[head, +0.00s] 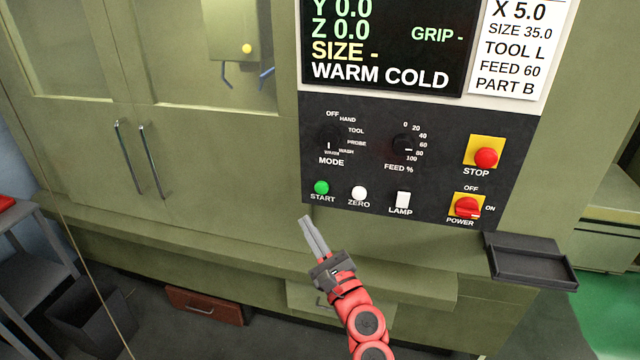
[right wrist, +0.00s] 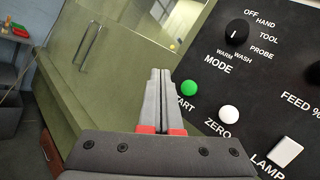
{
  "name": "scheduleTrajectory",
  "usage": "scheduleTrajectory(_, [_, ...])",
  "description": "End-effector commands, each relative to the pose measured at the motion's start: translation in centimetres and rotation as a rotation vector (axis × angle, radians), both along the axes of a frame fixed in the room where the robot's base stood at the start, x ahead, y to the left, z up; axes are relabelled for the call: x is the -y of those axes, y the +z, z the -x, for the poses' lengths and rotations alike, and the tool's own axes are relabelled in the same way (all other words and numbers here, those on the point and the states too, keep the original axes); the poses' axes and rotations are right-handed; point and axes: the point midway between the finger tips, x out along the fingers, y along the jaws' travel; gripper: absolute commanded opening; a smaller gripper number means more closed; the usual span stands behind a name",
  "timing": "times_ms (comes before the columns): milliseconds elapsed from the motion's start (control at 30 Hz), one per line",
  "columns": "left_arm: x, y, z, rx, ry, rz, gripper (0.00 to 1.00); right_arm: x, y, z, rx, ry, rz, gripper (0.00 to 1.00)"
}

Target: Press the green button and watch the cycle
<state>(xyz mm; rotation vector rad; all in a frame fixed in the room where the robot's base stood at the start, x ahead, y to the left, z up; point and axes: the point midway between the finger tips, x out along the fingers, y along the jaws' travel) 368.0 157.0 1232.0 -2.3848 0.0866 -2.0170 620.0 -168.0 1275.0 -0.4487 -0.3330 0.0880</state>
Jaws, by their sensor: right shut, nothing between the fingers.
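The green START button (head: 321,188) is at the lower left of the black control panel (head: 375,190). It also shows in the right wrist view (right wrist: 189,88), just right of the fingertips. My right gripper (head: 306,219) is shut and empty, below and slightly left of the button in the head view. I see no contact with the button. The screen (head: 385,45) reads WARM COLD, with SIZE and GRIP showing only dashes. The machine's two doors (head: 75,135) look closed. My left gripper is not in view.
The white ZERO button (head: 359,193) and LAMP switch (head: 403,199) sit right of START. The red STOP button (head: 486,158) and red POWER knob (head: 467,206) are farther right. A dark tray (head: 530,262) juts out below the panel. Door handles (head: 150,160) stick out at left.

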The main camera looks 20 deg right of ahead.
Motion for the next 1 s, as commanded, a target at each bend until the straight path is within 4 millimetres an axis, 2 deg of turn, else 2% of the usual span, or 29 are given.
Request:
scheduleTrajectory(367, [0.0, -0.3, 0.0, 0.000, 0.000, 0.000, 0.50, 0.4, -0.2, -0.5, 0.001, -0.005, 0.001, 0.00])
scheduleTrajectory(800, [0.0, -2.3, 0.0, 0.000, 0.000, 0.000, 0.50, 3.8, -0.2, -5.4, 0.001, -0.007, 0.003, 0.00])
scheduleTrajectory(1000, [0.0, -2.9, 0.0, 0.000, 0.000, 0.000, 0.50, 4.8, -0.2, -6.8, -0.001, -0.008, 0.002, 0.00])
